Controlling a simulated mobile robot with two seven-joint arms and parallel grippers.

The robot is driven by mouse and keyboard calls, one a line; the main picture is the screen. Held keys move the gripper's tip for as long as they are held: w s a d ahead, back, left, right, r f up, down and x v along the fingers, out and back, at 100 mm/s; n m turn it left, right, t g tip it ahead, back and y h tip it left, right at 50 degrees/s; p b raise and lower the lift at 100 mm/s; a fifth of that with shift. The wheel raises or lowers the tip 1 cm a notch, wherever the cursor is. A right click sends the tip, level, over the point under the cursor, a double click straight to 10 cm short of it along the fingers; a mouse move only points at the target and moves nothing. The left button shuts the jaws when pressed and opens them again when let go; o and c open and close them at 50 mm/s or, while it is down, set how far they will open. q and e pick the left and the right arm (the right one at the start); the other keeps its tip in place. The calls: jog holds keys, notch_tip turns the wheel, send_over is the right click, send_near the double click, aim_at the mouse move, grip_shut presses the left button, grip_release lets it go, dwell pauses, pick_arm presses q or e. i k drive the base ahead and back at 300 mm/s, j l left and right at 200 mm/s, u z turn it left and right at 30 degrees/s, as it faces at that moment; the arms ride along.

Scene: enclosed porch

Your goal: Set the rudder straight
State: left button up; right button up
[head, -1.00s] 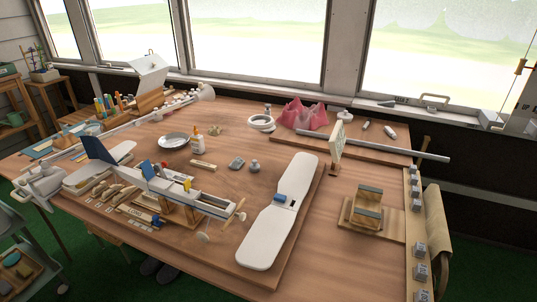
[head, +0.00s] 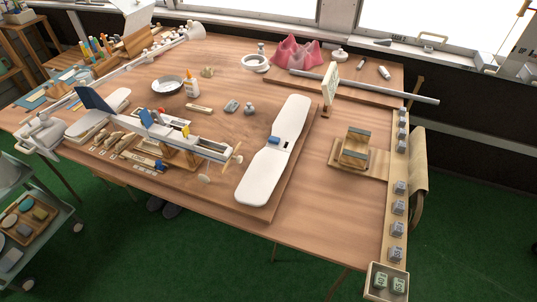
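A model aeroplane with a slim grey-white fuselage (head: 205,146) rests on a wooden cradle (head: 182,158) at the left-middle of the table. Its blue upright tail fin (head: 90,98) stands at the far-left end, above the white tailplane (head: 108,107). The rudder cannot be told apart from the fin at this size, so its angle is unclear. A propeller (head: 232,157) is at the right end of the fuselage.
A pale mechanism (head: 40,133) and a long pole (head: 145,54) lie along the table's left side. A glue bottle (head: 191,86) and dish (head: 166,86) stand behind the fuselage. A grey rod (head: 375,89) crosses the back right. A wooden stand (head: 354,152) is at right; bare table lies before it.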

aim_at(82, 92)
jog(key=u, duration=1.4)
